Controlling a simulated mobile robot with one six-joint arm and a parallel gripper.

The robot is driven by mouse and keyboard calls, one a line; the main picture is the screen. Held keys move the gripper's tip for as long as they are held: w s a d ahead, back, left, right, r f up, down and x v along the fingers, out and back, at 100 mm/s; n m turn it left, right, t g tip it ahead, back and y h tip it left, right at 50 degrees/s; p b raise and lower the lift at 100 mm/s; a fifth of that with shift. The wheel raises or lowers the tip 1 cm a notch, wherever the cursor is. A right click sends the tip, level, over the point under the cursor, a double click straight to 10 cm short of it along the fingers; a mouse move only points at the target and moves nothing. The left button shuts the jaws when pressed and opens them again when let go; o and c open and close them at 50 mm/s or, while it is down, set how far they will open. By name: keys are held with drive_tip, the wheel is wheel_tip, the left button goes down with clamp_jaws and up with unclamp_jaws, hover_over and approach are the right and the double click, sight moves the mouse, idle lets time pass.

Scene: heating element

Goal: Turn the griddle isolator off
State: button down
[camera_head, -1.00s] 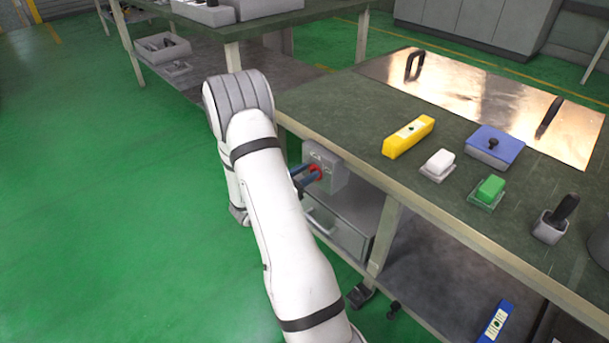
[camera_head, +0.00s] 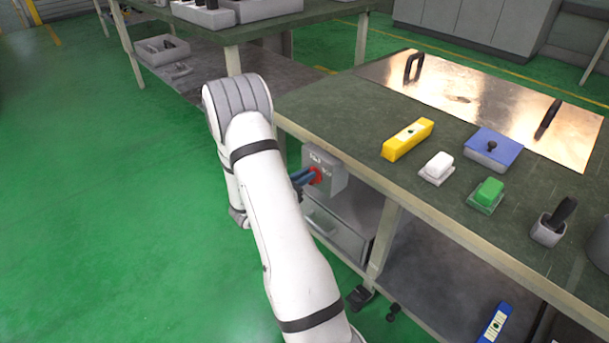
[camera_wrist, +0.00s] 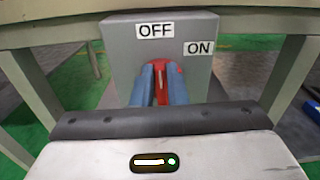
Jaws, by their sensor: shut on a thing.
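The griddle isolator is a grey box (camera_head: 334,180) under the front edge of the bench, with a red knob (camera_head: 317,174) on its face. In the wrist view the box (camera_wrist: 122,55) carries an OFF label at its top middle and an ON label to the right. The red handle (camera_wrist: 161,84) stands about upright, pointing toward OFF. My gripper (camera_head: 312,176), with blue fingers, is shut on the red handle. In the wrist view its fingers (camera_wrist: 160,72) lie on either side of the handle and hide part of the knob.
A grey drawer unit (camera_head: 335,232) is below the isolator, beside a bench leg (camera_head: 385,238). On the bench are a yellow block (camera_head: 408,139), white and green switches (camera_head: 488,193), a blue-topped box (camera_head: 493,147) and a metal plate (camera_head: 460,95). Green floor lies open at left.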

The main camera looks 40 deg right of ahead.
drive_tip(key=shift+w+a+f+n+p, duration=0.1)
drive_tip(key=shift+w+f+n+p, duration=0.25)
drive_tip(key=shift+n+p, duration=2.25)
drive_tip(key=shift+w+d+f+n+p, duration=0.1)
drive_tip(key=shift+w+f+n+p, duration=0.25)
drive_tip(key=shift+n+p, duration=2.2)
drive_tip(key=shift+w+a+f+n+p, duration=0.1)
drive_tip(key=shift+w+f+n+p, duration=0.25)
drive_tip(key=shift+n+p, duration=2.2)
drive_tip(key=shift+n+b, duration=0.95)
drive_tip(key=shift+n, duration=0.25)
drive_tip(key=c, duration=1.4)
unclamp_jaws()
drive_tip(key=shift+c, duration=0.2)
drive_tip(key=a+p, duration=0.1)
drive_tip(key=a, duration=0.6)
drive_tip(key=shift+s+a, duration=0.35)
drive_tip(key=shift+a, duration=0.05)
